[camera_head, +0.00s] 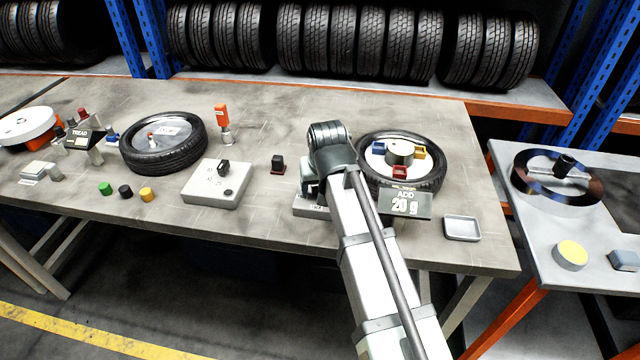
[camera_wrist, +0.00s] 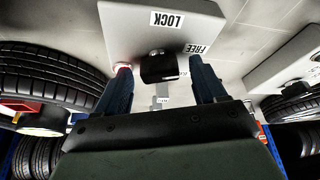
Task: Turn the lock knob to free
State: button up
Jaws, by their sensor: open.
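The lock box (camera_wrist: 135,32) is a pale grey block with a LOCK label (camera_wrist: 167,19) and a FREE label (camera_wrist: 196,49), both upside down in the wrist view. The black lock knob (camera_wrist: 161,67) stands out from it between my fingertips. I cannot tell which label the knob points to. My gripper (camera_wrist: 161,82) is open, one dark blue finger on each side of the knob, with visible gaps. In the head view my gripper (camera_head: 312,188) is over the box (camera_head: 303,208), and my arm hides most of the box and the knob.
A tyre with coloured blocks (camera_head: 432,172) and an ADD 20 g sign (camera_head: 405,203) stand close to the right of my gripper. A small black-topped piece (camera_head: 278,165) and a grey switch box (camera_head: 213,188) are to the left. A small tray (camera_head: 461,228) lies at front right.

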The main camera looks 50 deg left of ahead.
jog(key=v, duration=1.3)
jog(key=shift+r, duration=0.25)
jog(key=shift+s+d, duration=0.1)
jog(key=shift+d, duration=0.05)
